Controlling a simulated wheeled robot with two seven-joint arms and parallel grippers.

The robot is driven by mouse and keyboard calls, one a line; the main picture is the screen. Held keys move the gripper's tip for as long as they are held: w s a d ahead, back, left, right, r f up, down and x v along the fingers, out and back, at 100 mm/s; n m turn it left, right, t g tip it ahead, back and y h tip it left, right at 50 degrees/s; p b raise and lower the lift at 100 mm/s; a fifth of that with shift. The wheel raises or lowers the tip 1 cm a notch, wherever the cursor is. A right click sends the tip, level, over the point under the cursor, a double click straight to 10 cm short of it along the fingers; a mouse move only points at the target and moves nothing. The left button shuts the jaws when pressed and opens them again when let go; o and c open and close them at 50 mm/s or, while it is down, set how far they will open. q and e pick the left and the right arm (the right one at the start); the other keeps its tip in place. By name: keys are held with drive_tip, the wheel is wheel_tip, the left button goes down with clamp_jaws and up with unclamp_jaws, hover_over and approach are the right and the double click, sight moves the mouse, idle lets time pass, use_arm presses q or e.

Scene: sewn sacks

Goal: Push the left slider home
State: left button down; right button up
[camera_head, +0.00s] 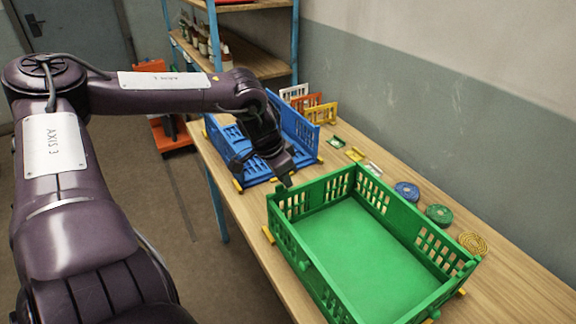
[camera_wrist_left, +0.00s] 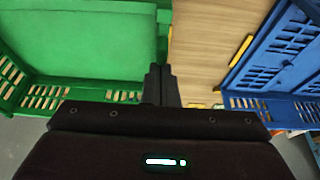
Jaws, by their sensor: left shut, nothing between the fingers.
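A green crate (camera_head: 365,250) with slotted walls stands on the wooden table. A blue crate (camera_head: 305,130) stands behind it to the left. My left gripper (camera_head: 287,181) is shut and empty, fingers pointing down, near the green crate's far left corner. In the left wrist view, the shut fingertips (camera_wrist_left: 160,68) lie over the gap between the green crate (camera_wrist_left: 85,45) and the blue crate (camera_wrist_left: 275,50). Whether they touch the green wall I cannot tell. A small green knob (camera_head: 304,266) sticks out of the green crate's left wall. I cannot tell which part is the left slider.
Yellow blocks (camera_head: 268,235) sit by the crates' feet. Blue, green and yellow coils (camera_head: 439,214) lie along the wall side of the table (camera_head: 243,215). White, orange and yellow panels (camera_head: 322,114) stand behind. A shelf (camera_head: 258,62) with bottles is at the back.

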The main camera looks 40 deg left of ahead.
sight(277, 186)
use_arm(q)
drive_tip(key=shift+s, duration=0.15)
drive_tip(key=shift+w+f, duration=0.15)
drive_tip(key=shift+w, duration=0.15)
drive_tip(key=shift+s+r, duration=0.1)
drive_tip(key=shift+r, duration=0.4)
drive_tip(key=b+v, duration=0.1)
drive_tip(key=v, duration=0.5)
drive_tip(key=shift+s+r, duration=0.1)
drive_tip(key=shift+s, duration=0.05)
drive_tip(key=shift+s+r, duration=0.15)
drive_tip(key=shift+r, duration=0.25)
